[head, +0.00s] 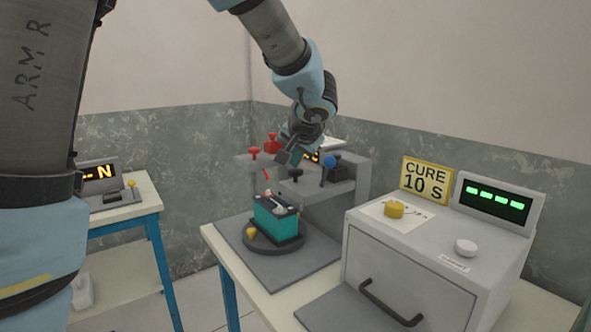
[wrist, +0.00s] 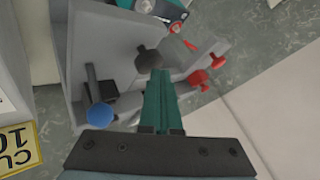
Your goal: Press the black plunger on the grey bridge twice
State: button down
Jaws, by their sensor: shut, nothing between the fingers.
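The black plunger (head: 296,174) stands on the grey bridge (head: 310,187), above a teal battery (head: 275,222). In the wrist view the round black plunger knob (wrist: 148,59) lies just beyond my fingertips. My gripper (head: 287,158) is over the bridge, a little above and behind the black plunger. Its teal fingers (wrist: 158,76) are together with nothing between them. I see no clear contact between the fingertips and the knob. The bridge (wrist: 125,85) also shows under the fingers in the wrist view.
Red knobs (head: 253,153) (wrist: 198,77) stand left of the black plunger in the head view, and a blue ball knob (head: 330,160) (wrist: 100,115) stands right. The battery sits on a round turntable (head: 268,246). A grey cure box (head: 415,255) stands at right.

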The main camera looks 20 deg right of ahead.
aim_at(296, 171)
jog(key=shift+f+b, duration=0.65)
jog(key=shift+b, duration=0.05)
dwell(0.5)
jog(key=shift+r, duration=0.1)
jog(key=shift+r+p, duration=0.9)
jog(key=shift+r, duration=0.45)
jog(key=shift+r+p, duration=1.55)
jog(key=shift+r, duration=1)
dwell(0.4)
